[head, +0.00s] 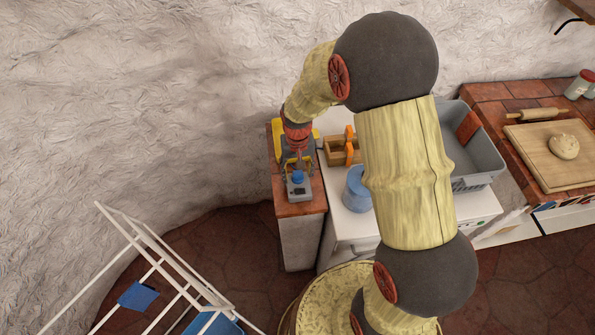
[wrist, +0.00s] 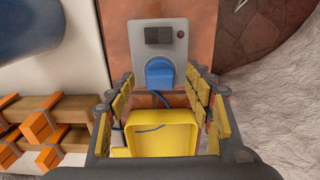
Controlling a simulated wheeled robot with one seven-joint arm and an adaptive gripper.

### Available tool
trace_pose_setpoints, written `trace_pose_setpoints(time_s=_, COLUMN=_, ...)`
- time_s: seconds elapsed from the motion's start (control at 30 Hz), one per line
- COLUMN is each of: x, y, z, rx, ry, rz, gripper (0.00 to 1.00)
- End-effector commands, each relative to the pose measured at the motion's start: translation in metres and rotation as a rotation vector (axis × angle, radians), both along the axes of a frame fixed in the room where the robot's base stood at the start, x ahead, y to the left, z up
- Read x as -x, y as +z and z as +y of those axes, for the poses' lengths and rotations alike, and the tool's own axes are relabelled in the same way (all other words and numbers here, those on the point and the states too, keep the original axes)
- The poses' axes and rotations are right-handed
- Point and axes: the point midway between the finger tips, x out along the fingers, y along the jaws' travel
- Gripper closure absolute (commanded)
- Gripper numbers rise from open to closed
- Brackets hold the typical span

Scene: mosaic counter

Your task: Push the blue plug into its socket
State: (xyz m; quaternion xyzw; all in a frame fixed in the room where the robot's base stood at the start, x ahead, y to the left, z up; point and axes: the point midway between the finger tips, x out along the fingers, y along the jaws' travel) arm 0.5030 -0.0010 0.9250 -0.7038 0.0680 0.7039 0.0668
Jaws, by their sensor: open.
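The blue plug (wrist: 159,72) is at the lower edge of the grey socket box (wrist: 158,38), and a blue cord (wrist: 150,128) trails from it. I cannot tell how far the plug is in. In the head view the plug (head: 298,177) shows as a blue spot on the grey box (head: 299,190), on a narrow brick-red counter top. My gripper (wrist: 160,80) is open, pointing down, with its yellow-padded fingers on either side of the plug. No contact with the plug shows. In the head view my gripper (head: 297,163) is just behind the box.
A yellow tray (wrist: 165,135) lies beyond the plug, between the fingers in the wrist view. The rough white wall (head: 150,110) is close on the left.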

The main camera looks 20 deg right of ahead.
Motion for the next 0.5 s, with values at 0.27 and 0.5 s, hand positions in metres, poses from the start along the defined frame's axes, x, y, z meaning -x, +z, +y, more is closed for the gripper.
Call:
trace_pose_setpoints(time_s=0.27, x=-0.001, y=0.012, z=0.000, rx=0.000, ry=0.000, rz=-0.002, gripper=0.48)
trace_pose_setpoints(time_s=0.5, x=-0.001, y=0.058, z=0.000, rx=0.000, ry=0.000, rz=-0.004, gripper=0.48)
